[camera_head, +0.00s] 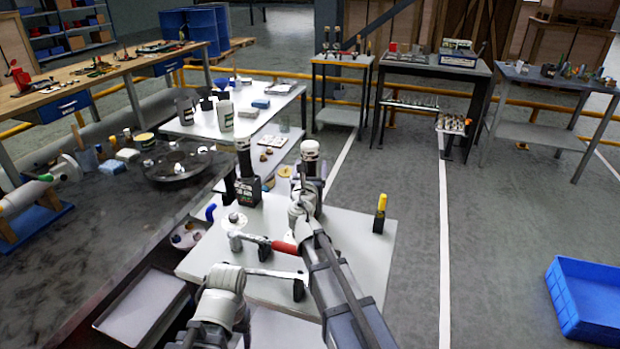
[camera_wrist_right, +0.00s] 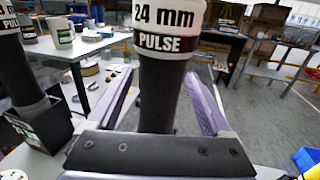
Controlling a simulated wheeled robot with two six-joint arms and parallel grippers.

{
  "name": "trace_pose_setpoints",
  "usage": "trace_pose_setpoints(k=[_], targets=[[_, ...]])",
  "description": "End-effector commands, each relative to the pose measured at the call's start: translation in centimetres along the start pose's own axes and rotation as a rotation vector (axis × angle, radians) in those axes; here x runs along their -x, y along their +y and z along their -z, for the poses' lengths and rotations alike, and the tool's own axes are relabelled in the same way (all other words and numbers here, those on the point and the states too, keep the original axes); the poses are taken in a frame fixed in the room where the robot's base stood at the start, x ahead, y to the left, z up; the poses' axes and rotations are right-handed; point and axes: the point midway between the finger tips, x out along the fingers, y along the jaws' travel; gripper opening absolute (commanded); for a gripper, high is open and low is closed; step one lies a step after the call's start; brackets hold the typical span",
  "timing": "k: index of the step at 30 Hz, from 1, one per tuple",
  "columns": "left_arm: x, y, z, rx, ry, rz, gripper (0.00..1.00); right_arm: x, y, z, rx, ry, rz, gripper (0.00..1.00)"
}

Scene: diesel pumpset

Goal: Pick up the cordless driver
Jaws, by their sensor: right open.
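A dark upright tool with a white cap, taken as the cordless driver (camera_head: 310,151), stands over the small white table. In the right wrist view the driver (camera_wrist_right: 165,95) shows its "24 mm PULSE" label and dark shaft. My right gripper (camera_head: 306,182) is around it; in the wrist view the open jaws (camera_wrist_right: 163,85) lie on either side, with a gap visible at the right. The driver's lower end is hidden behind the gripper body. A similar tool (camera_head: 243,158) stands in a black labelled holder (camera_head: 248,191) to the left.
A yellow-topped tool (camera_head: 380,208) stands at the table's right. A blue crate (camera_head: 585,300) is on the floor, far right. The floor between is clear.

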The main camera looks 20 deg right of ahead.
Motion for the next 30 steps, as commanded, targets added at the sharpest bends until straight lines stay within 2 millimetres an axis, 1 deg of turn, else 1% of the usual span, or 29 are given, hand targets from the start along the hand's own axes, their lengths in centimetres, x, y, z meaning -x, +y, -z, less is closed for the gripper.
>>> trace_pose_setpoints(k=[1,3,10,30], targets=[[0.07,-0.01,0.0,0.0,0.0,0.0,0.71,-1.1,0.13,-0.07,0.0,0.0,0.001,0.84],[0.07,-0.01,0.0,0.0,0.0,0.0,0.71,-1.64,0.09,-0.07,0.0,0.0,0.0,0.84],[0.07,0.0,-0.01,0.0,0.0,0.0,0.71,-1.59,0.02,-0.07,0.0,0.0,-0.001,0.84],[0.07,-0.01,-0.01,0.0,0.0,0.0,0.71,-1.57,0.03,-0.07,0.0,0.0,0.0,0.09]])
